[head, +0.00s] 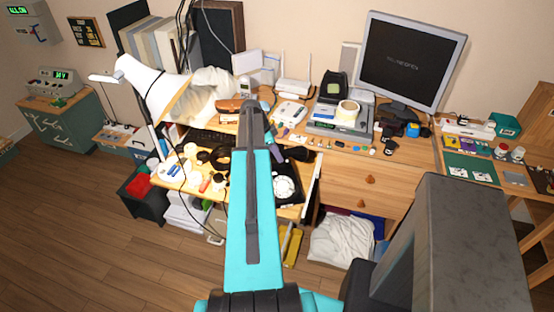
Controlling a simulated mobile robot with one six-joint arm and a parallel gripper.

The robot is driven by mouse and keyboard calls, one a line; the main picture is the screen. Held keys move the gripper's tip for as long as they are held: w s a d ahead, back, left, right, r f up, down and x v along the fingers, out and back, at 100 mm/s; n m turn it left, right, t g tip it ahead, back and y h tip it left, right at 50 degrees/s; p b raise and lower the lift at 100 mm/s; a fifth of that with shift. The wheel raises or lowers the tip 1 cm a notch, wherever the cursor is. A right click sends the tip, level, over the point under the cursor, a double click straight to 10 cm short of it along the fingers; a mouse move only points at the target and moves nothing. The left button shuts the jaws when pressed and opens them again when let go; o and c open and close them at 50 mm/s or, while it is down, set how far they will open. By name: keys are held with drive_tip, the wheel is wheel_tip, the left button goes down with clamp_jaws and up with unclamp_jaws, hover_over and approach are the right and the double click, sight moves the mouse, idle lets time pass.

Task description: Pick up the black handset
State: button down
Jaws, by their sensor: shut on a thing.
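The black dial phone (298,192) with its round white dial sits on the pulled-out shelf of the desk, right of my cyan arm. A black handset (297,153) shows above the phone, just right of my arm's dark link. My gripper (273,147) is at the handset's left end and shut on it. The fingertips are small, dark and partly hidden by my arm. I cannot tell how far the handset is from the phone body.
The wooden desk (362,165) carries a monitor (410,58), a tape roll (347,110) and small clutter. A white lamp (150,85) leans over the left side. Bottles and small items crowd the shelf left of my arm. The floor (90,230) at left is clear.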

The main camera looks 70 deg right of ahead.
drive_tip(key=shift+r+b, duration=0.85)
drive_tip(key=shift+r, duration=2.45)
drive_tip(key=shift+w, duration=0.1)
